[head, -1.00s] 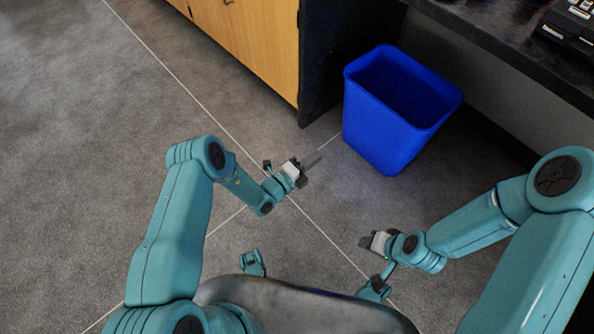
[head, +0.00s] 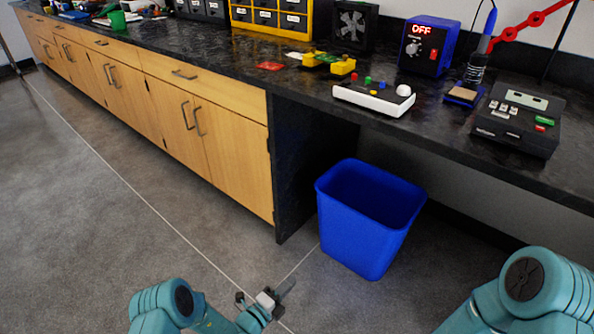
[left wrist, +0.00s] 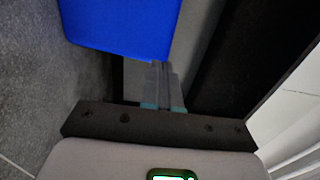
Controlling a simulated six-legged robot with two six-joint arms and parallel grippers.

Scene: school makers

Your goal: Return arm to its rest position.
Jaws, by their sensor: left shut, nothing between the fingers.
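My left arm comes in at the bottom left of the head view, bent at a teal elbow. My left gripper (head: 287,287) is low over the grey floor, its dark fingers together and empty. In the left wrist view the fingers (left wrist: 163,84) lie side by side, closed, with nothing between them. My right arm shows only as a teal elbow part at the bottom right. The right gripper is out of frame.
A blue bin (head: 364,232) stands on the floor beyond my left gripper, apart from it in the head view; it also shows in the left wrist view (left wrist: 122,25). A black counter (head: 300,82) with electronics runs above wooden cabinets (head: 205,135). Floor at left is clear.

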